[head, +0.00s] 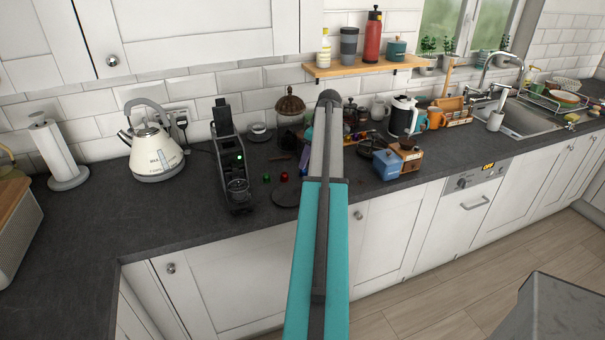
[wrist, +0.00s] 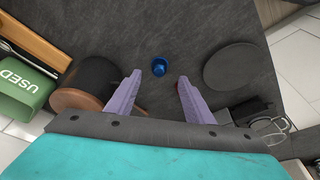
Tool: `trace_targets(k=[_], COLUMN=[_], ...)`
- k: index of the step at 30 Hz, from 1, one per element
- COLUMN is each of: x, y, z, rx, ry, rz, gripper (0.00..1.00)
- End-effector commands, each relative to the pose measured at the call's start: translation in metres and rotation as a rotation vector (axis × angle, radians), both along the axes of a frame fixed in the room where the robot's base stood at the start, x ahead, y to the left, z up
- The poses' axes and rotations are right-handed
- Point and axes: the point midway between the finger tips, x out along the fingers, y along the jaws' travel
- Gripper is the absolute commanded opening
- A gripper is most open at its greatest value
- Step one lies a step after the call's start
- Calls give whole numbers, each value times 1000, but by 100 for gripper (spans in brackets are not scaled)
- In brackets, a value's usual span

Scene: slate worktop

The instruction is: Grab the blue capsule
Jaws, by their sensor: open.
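The blue capsule (wrist: 159,66) stands on the dark worktop in the wrist view, apart from other things. My gripper (wrist: 159,76) is open, with its two lavender fingers spread. The capsule shows between and just beyond the fingertips, and nothing is held. In the head view I cannot make out the blue capsule; my arm covers that part of the worktop. A red capsule (head: 284,176) and a green capsule (head: 266,179) lie left of my arm there. A bit of red shows beside the right finger in the wrist view, mostly hidden.
A dark round disc (wrist: 235,66) lies right of the capsule. The coffee machine (head: 231,160) stands left of my arm, its glass cup (wrist: 269,126) at lower right in the wrist view. A dark cylinder (wrist: 86,78) and green "USED" bin (wrist: 22,86) stand left.

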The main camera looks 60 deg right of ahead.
Motion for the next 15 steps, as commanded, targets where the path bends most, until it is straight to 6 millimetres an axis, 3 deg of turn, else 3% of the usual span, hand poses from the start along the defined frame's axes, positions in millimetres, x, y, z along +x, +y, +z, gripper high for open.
trace_targets(k=[5, 15], x=[3, 13], y=[0, 0], z=[-5, -33], rx=[1, 2], ry=[0, 1], rz=[0, 2], gripper=[48, 48])
